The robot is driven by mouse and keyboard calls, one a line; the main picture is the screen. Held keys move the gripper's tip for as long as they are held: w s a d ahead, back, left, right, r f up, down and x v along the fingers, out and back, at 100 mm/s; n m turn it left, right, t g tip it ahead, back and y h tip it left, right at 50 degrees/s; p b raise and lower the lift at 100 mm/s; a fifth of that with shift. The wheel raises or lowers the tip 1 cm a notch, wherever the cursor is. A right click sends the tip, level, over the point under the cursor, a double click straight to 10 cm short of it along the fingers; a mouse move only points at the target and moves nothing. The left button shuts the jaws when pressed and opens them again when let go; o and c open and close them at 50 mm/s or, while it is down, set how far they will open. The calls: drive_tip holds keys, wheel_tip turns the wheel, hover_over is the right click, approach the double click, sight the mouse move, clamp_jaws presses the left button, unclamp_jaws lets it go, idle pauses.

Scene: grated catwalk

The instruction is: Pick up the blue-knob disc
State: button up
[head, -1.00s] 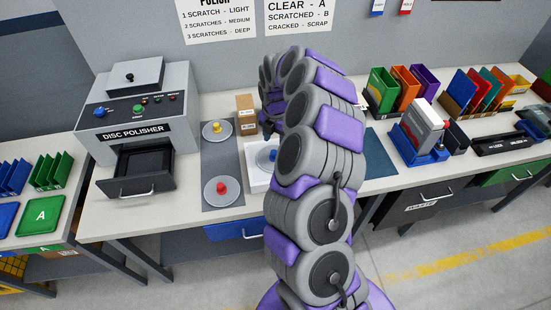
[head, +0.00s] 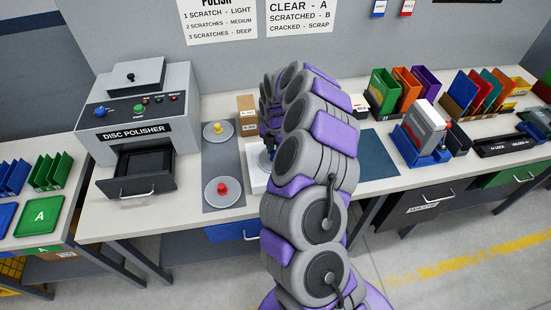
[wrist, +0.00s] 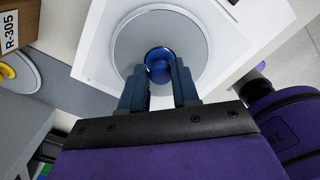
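The blue-knob disc (wrist: 192,48) is a grey disc with a round blue knob (wrist: 159,62) at its middle. It lies on a white square base (wrist: 95,48) in the wrist view. My gripper (wrist: 160,78) is over the disc, with its two dark blue fingers apart at either side of the knob's near edge. Whether the fingers touch the knob I cannot tell. In the head view my arm hides most of the disc, and the white base (head: 257,183) shows only at its left part.
A yellow-knob disc (head: 216,131) and a red-knob disc (head: 222,191) lie on a grey mat (head: 222,161) to the left. The disc polisher (head: 135,105) stands further left with its drawer out. A cardboard box (head: 246,108) is behind. A dark teal mat (head: 379,155) lies to the right.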

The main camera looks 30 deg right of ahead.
drive_tip(key=shift+a, duration=0.1)
drive_tip(key=c, duration=0.4)
clamp_jaws()
drive_tip(key=shift+r, duration=0.15)
